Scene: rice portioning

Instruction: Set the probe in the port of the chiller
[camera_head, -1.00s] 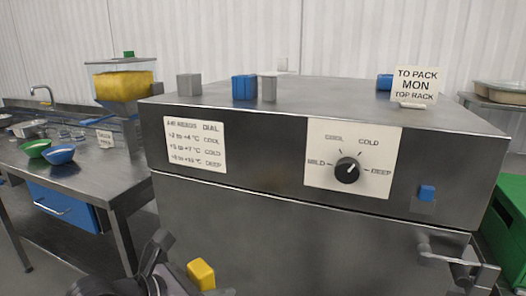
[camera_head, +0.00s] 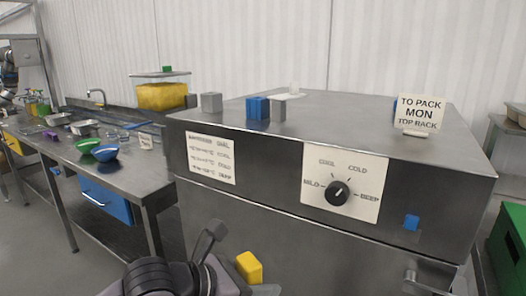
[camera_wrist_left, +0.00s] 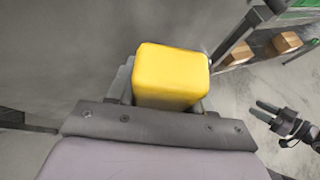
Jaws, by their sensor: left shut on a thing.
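My left gripper (camera_head: 232,262) is shut on a yellow block-shaped piece (camera_head: 250,267), in front of the chiller's front (camera_head: 310,243). The piece fills the space between the fingers in the left wrist view (camera_wrist_left: 170,75). I take it for the probe's handle; no probe tip shows. The chiller's panel has a dial (camera_head: 337,193) pointing up and right, and a small blue square piece (camera_head: 411,222) at its right. I cannot tell which part is the port. A gripper at the right of the left wrist view (camera_wrist_left: 262,111), apparently my right one, has its fingers apart and empty.
Left is a counter (camera_head: 127,174) with green (camera_head: 88,145) and blue (camera_head: 104,153) bowls. A green crate (camera_head: 507,240) stands right.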

